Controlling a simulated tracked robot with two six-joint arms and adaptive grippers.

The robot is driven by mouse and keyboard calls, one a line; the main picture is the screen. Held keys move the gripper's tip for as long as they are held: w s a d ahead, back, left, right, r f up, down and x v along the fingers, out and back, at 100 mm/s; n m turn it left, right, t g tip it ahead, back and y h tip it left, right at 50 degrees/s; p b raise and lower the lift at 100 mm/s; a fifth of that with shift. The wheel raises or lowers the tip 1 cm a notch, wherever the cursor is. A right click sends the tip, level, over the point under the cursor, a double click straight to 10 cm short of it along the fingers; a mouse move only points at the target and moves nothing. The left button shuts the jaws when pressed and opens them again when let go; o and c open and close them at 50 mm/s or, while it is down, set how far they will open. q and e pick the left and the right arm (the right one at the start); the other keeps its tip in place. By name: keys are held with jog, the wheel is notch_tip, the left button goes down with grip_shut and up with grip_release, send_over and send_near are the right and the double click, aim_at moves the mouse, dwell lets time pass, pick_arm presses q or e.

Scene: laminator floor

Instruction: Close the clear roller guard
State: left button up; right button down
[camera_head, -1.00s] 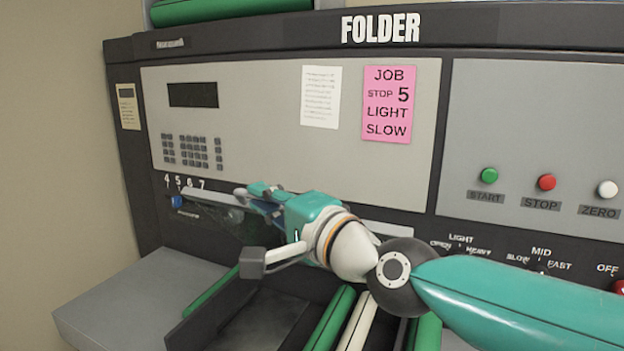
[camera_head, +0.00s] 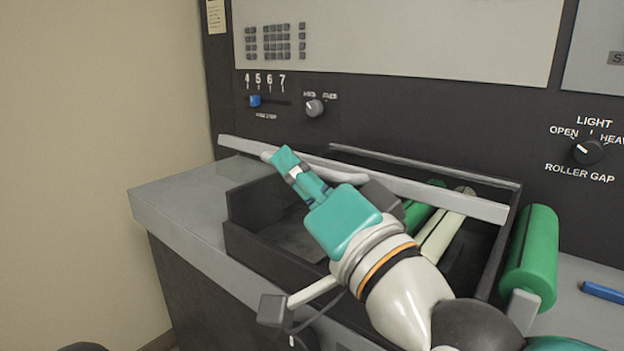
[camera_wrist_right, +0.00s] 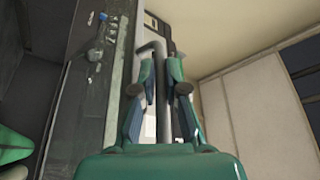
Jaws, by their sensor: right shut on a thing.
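The clear roller guard shows mainly by its pale grey edge bar (camera_head: 450,199), which runs slantwise above the dark roller bay in the head view. Its clear sheet is hard to make out. A grey handle (camera_head: 346,178) lies along the bar. My right gripper (camera_head: 283,160) is at the handle's left end and shut on it, reaching in from the lower right. In the right wrist view, the fingers of my right gripper (camera_wrist_right: 163,85) close around a grey bar. The gripper and wrist hide part of the handle and bay. My left gripper is out of view.
Green rollers (camera_head: 420,208) and a pale roller (camera_head: 446,225) lie inside the bay. Another green roller (camera_head: 532,255) stands right of the bay wall. A blue slider (camera_head: 255,101) and a grey knob (camera_head: 315,108) are on the panel behind. The grey side table (camera_head: 180,200) is clear.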

jog(key=f+b, duration=0.3)
jog(key=f+n+b, duration=0.1)
jog(key=f+b, duration=0.2)
jog(key=f, duration=0.1)
jog(key=f+n+b, duration=0.1)
jog(key=f+b, duration=0.2)
jog(key=b, duration=0.1)
jog(key=shift+s+a+f+y, duration=0.3)
jog(key=shift+a+y, duration=0.1)
jog(key=shift+f, duration=0.15)
jog(key=c, duration=1.5)
grip_release()
jog(key=shift+d, duration=0.1)
jog(key=shift+s, duration=0.1)
